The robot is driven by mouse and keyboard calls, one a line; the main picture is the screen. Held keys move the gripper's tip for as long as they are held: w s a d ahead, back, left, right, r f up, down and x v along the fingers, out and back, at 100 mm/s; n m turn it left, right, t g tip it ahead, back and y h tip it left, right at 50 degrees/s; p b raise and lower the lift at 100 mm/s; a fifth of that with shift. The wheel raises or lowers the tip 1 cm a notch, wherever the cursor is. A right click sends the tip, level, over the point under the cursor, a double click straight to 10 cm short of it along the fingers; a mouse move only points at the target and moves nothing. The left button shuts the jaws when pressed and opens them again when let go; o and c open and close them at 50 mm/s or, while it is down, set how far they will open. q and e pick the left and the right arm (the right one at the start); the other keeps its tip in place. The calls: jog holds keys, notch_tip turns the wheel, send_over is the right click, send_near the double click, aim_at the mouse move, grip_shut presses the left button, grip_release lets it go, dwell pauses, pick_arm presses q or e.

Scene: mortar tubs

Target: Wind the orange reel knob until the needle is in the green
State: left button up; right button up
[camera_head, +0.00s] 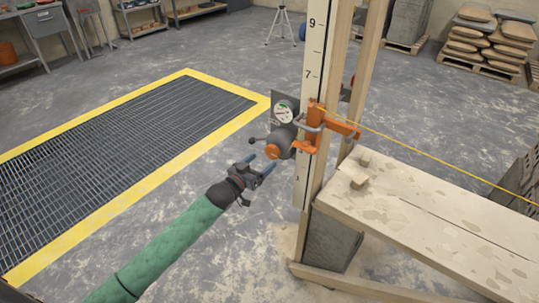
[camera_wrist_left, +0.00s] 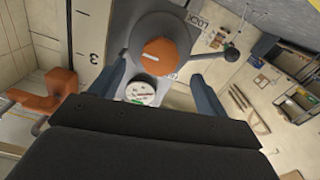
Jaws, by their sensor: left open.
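The orange reel knob (camera_head: 272,151) sits on the front of a dark grey reel (camera_head: 284,139) clamped to the measuring post. It also shows in the left wrist view (camera_wrist_left: 160,56), with a pale line on its face. The round white gauge (camera_head: 283,112) is just above the reel; it shows in the left wrist view too (camera_wrist_left: 141,93). It has green and red marks, but the needle is too small to read. My left gripper (camera_head: 260,165) is open and empty, a little short of the knob and pointing at it. My right gripper is not in view.
A crank arm with a black ball (camera_wrist_left: 232,54) sticks out from the reel. An orange clamp (camera_head: 318,128) holds the numbered post (camera_head: 312,75). A yellow line (camera_head: 430,155) runs right over a wooden bench (camera_head: 430,215). A yellow-edged floor grate (camera_head: 125,135) lies left.

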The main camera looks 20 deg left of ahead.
aim_at(271, 154)
pick_arm(q)
jog(key=shift+p+x, duration=0.4)
jog(key=shift+x, duration=2.3)
jog(key=shift+c, duration=0.3)
jog(key=c, duration=0.9)
